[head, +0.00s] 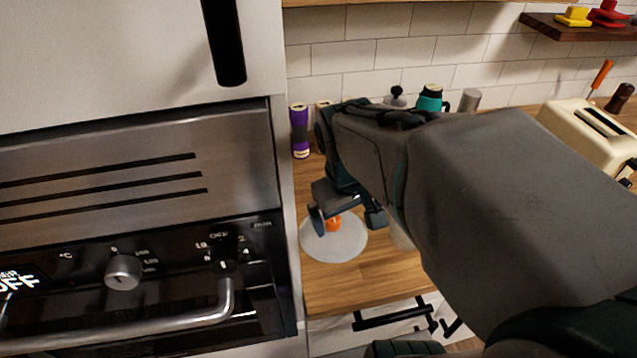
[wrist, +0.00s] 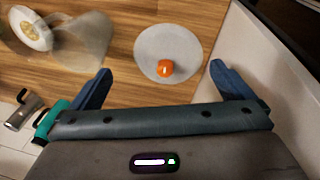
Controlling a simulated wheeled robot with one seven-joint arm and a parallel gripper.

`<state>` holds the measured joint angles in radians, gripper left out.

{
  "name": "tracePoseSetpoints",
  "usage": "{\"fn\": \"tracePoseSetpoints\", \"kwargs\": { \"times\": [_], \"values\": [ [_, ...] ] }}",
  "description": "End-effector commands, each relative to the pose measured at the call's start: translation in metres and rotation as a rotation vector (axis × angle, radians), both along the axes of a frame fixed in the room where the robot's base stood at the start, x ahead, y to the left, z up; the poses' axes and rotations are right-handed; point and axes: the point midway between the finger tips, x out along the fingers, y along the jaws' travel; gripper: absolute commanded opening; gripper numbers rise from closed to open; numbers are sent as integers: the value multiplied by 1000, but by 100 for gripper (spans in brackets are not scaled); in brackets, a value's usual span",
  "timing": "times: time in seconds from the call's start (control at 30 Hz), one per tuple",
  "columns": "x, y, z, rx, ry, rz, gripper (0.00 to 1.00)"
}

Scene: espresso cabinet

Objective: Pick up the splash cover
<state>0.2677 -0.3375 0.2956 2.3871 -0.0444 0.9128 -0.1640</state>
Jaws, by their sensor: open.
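The splash cover (head: 345,243) looks like a pale grey, translucent round disc with an orange knob at its centre. It lies on the wooden counter beside the oven cabinet. It also shows in the wrist view (wrist: 150,50), with the orange knob (wrist: 165,68) towards its lower side. My gripper (head: 346,220) is above the cover, and in the head view its fingers partly hide the knob. In the wrist view my gripper (wrist: 161,80) is open, with its two blue fingers wide apart and the knob between them in the picture. Nothing is held.
The oven cabinet (head: 283,200) stands close on the left; its pale side wall (wrist: 275,90) is near the right finger. A translucent vessel (wrist: 84,42) and a plate (wrist: 30,28) are left in the wrist view.

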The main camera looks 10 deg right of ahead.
Motion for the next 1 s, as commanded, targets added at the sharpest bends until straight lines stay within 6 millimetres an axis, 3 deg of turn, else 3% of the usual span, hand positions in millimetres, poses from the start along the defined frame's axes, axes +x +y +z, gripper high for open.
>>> {"fn": "tracePoseSetpoints", "kwargs": {
  "times": [0.2,0.43,0.67,1.0],
  "values": [
    [49,0,-6,-21,147,203,100],
    [85,4,-10,49,198,388,100],
    [98,7,-13,88,198,461,100],
    [98,8,-72,92,198,467,100]
  ]
}}
